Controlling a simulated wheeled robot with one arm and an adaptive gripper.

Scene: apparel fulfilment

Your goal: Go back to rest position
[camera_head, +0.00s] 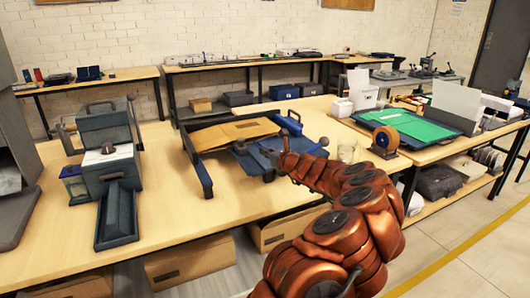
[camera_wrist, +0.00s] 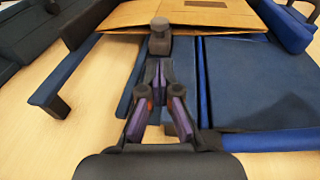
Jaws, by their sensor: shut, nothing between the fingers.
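My gripper (camera_head: 275,158) is at the end of my copper-coloured arm, over the front of the blue folding frame (camera_head: 205,182) on the wooden table. In the wrist view the gripper (camera_wrist: 159,45) has its fingers together, with nothing between them. Below and beyond it are the frame's blue panels (camera_wrist: 260,80) and a flat brown cardboard piece (camera_wrist: 185,15). The cardboard (camera_head: 235,131) lies across the back of the frame in the head view. I cannot tell whether the fingertips touch the frame.
A grey machine (camera_head: 105,175) with a tray stands on the table's left. On the right-hand table are a tape dispenser (camera_head: 385,141) and a green sheet (camera_head: 410,122). Boxes (camera_head: 190,262) sit below the table. The table's front middle (camera_head: 165,225) is clear.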

